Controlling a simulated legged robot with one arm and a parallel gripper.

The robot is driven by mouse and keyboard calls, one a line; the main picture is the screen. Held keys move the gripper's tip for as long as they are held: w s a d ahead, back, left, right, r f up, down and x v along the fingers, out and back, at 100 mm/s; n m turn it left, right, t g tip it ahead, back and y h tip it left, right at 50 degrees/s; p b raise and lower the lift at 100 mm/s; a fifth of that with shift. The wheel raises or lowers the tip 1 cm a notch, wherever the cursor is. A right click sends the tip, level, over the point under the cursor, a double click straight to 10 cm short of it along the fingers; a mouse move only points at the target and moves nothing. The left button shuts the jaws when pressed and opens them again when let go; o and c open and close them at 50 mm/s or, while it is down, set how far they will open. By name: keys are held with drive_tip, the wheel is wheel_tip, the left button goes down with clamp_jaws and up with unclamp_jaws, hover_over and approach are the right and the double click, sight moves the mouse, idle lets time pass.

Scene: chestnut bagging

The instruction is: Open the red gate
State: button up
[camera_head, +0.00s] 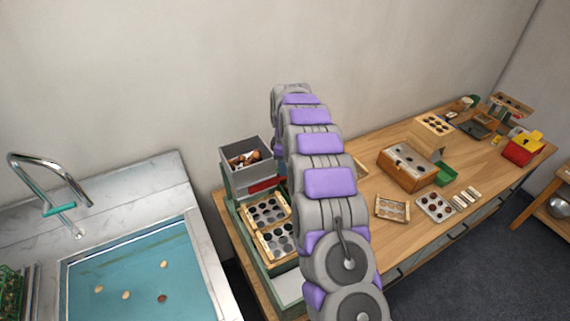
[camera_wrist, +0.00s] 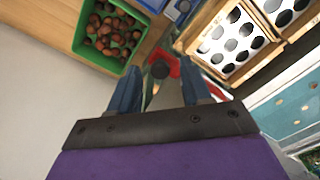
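The red gate (camera_head: 262,186) shows as a red strip at the front of a grey bin (camera_head: 238,178), partly hidden by my arm. In the wrist view a red part (camera_wrist: 172,57) lies just beyond my fingers, with a dark round knob (camera_wrist: 160,70) in front of it. My gripper (camera_wrist: 160,80) has its two blue fingers apart, one on each side of the knob. I cannot tell whether either finger touches it. My gripper is hidden behind my arm in the head view.
Hole trays (camera_head: 264,210) stand below the bin. A green bin of chestnuts (camera_wrist: 79,42) is at the upper left of the wrist view. A sink (camera_head: 140,275) is to the left. A wooden box (camera_head: 405,172) and small trays (camera_head: 392,209) occupy the table on the right.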

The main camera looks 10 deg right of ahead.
drive_tip(key=shift+d, duration=0.15)
drive_tip(key=c, duration=0.4)
clamp_jaws()
drive_tip(key=d, duration=0.1)
drive_tip(key=w+d+p, duration=0.1)
drive_tip(key=d, duration=0.2)
drive_tip(key=shift+w+d+p, duration=0.3)
drive_tip(key=shift+p, duration=0.05)
drive_tip(key=shift+o, duration=2.1)
unclamp_jaws()
drive_tip(key=shift+a, duration=0.2)
